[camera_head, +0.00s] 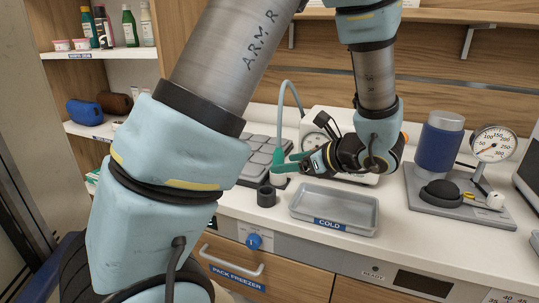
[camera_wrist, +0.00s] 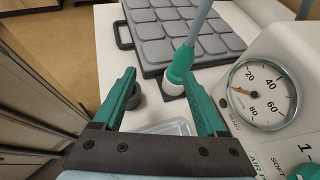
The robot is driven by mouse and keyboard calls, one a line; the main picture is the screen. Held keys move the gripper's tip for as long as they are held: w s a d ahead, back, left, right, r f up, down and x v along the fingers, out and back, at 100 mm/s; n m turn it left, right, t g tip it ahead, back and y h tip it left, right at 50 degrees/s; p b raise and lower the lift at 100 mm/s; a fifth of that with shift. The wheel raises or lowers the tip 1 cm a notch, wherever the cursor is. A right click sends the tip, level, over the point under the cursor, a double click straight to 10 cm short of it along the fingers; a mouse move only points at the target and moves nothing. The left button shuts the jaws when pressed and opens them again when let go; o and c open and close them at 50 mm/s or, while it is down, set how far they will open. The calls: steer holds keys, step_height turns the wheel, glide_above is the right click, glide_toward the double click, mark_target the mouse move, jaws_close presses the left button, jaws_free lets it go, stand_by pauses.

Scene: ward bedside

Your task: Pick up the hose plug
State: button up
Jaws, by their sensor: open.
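The hose plug (camera_wrist: 181,66) is a green, tapered fitting on the end of a grey-blue hose. It stands upright in a white socket (camera_wrist: 173,88) on a dark base. In the head view the plug (camera_head: 279,158) shows beside my gripper's fingers, partly covered by them. My gripper (camera_wrist: 160,77) is open and empty, with green fingers. In the wrist view the plug appears between the fingertips, close to the right one; I cannot tell whether they touch. The gripper also shows in the head view (camera_head: 284,163), lying nearly level above the counter.
A dark round cup (camera_head: 266,195) and the grey COLD tray (camera_head: 301,210) stand in front. The grey pad panel (camera_wrist: 150,50) lies behind the plug. A white unit with a dial (camera_wrist: 262,92) is close on the right. A blue cylinder and gauge stand on a grey plate (camera_head: 420,196).

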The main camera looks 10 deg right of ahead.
mark_target(282, 156)
steer(key=shift+m+t, duration=0.8)
steer(key=w, duration=0.1)
steer(key=w+p, duration=0.1)
steer(key=w, duration=0.1)
steer(key=w+f, duration=0.1)
steer(key=w, duration=0.1)
steer(key=shift+w+a, duration=0.15)
steer(key=shift+a, duration=0.1)
steer(key=x, duration=0.1)
steer(key=p+x, duration=0.2)
steer(key=x, duration=0.1)
steer(key=shift+w+r, duration=0.2)
steer(key=shift+w, duration=0.05)
steer(key=shift+w+a+f+p, duration=0.2)
steer(key=shift+w+f+p, duration=0.1)
steer(key=shift+w, duration=0.1)
jaws_close()
